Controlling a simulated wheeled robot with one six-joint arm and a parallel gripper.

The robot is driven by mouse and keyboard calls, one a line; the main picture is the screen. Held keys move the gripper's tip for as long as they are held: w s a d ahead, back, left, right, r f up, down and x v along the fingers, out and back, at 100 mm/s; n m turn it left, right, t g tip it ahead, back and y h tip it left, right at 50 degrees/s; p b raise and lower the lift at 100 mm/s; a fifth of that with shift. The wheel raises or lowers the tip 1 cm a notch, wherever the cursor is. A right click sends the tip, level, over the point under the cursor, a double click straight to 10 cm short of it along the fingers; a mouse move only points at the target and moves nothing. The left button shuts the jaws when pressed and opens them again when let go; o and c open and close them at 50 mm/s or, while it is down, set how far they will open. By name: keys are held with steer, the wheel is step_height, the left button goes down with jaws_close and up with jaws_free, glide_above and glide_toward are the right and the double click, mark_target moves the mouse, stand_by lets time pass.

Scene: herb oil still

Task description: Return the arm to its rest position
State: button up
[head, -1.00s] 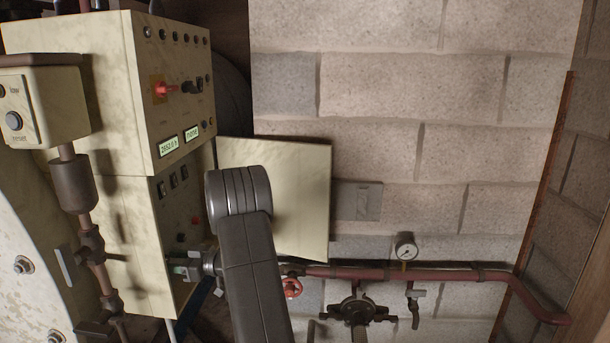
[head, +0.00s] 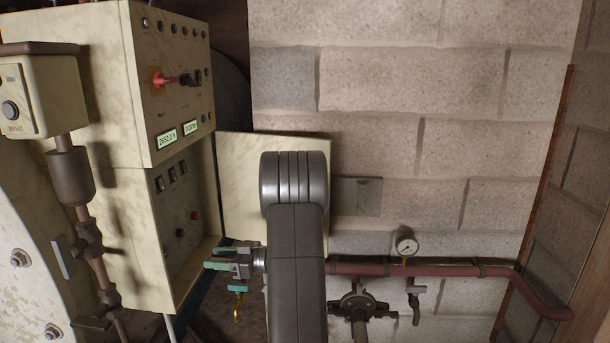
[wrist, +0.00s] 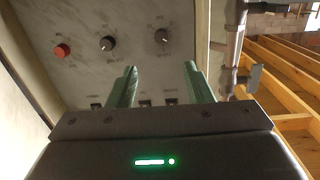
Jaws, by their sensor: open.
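My gripper (head: 212,257) is in front of the lower part of the cream control cabinet (head: 146,225), left of my dark grey arm. Its green fingers are apart with nothing between them. The wrist view also shows my gripper (wrist: 160,70) open, facing a lower panel (wrist: 135,30) with a red button, two black knobs and a row of switches beyond the fingertips. The fingers look clear of the panel. My arm hides part of the wall and pipe behind it.
The cabinet's open door (head: 243,195) stands behind my arm. A red pipe (head: 440,268) with a gauge (head: 406,246) and valves runs along the block wall (head: 450,150). A pipe assembly with a reset box (head: 45,95) is at the left. A brass-coloured piece (head: 238,308) shows below my gripper.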

mark_target(167, 255)
steer(key=shift+n, duration=0.4)
steer(key=a, duration=0.4)
steer(key=w+a+f, duration=0.1)
steer(key=a, duration=0.9)
steer(key=shift+w+f+p, duration=0.15)
steer(key=shift+w+p, duration=0.15)
steer(key=shift+p, duration=0.05)
steer(key=shift+d+n+b, duration=0.15)
steer(key=shift+n+b, duration=0.6)
steer(key=shift+n, duration=0.05)
steer(key=n+b, duration=0.2)
steer(key=n, duration=0.1)
steer(key=shift+n+b, duration=0.3)
steer(key=shift+b, duration=0.1)
steer(key=n+b, duration=0.2)
steer(key=n, duration=0.2)
steer(key=shift+t+y+b, duration=0.3)
steer(key=shift+b, duration=0.1)
steer(key=s+d, duration=0.1)
steer(key=d, duration=1)
steer(key=shift+s+r+n+b, duration=0.25)
steer(key=shift+s+n+b, duration=0.05)
steer(key=shift+s+b, duration=0.1)
steer(key=shift+w, duration=0.1)
